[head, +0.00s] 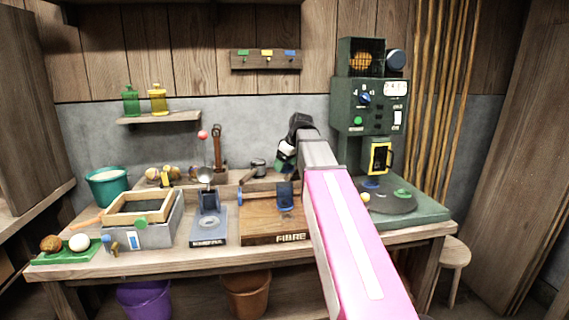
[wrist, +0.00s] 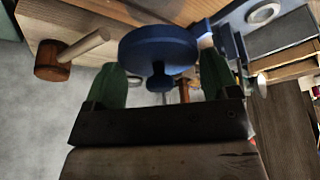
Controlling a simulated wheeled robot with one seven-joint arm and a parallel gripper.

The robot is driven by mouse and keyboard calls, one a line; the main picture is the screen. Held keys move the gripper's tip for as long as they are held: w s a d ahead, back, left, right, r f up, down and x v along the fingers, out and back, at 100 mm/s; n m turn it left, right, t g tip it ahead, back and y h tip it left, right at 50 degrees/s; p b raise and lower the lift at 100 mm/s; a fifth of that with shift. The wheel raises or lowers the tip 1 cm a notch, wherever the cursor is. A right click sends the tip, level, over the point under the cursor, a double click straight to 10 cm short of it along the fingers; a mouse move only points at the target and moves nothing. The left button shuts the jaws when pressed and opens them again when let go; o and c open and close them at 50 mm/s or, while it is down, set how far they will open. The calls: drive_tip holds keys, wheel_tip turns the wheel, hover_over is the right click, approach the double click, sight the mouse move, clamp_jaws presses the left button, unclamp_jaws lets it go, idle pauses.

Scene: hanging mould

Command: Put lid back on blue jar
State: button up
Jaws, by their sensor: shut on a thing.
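My gripper (head: 284,158) is raised above the back of the workbench, in front of the grey wall. In the wrist view its two green fingers (wrist: 160,84) are shut on a round blue lid (wrist: 158,46) with a small knob. The lid's wide disc faces away from the wrist. In the head view the lid is not clearly visible at the gripper. I cannot pick out a blue jar for certain. A blue upright piece (head: 285,196) stands on the wooden box marked with letters, below the gripper.
A wooden mallet (wrist: 66,56) lies on the bench. A blue stand (head: 208,226), a framed tray (head: 140,206) and a teal bucket (head: 107,188) fill the left side. A tall green machine (head: 369,105) with a turntable stands right. Green and yellow bottles (head: 144,102) sit on a shelf.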

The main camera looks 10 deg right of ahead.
drive_tip(key=shift+f, duration=2.75)
drive_tip(key=shift+f, duration=0.15)
drive_tip(key=o, duration=0.8)
drive_tip(key=shift+r, duration=3.5)
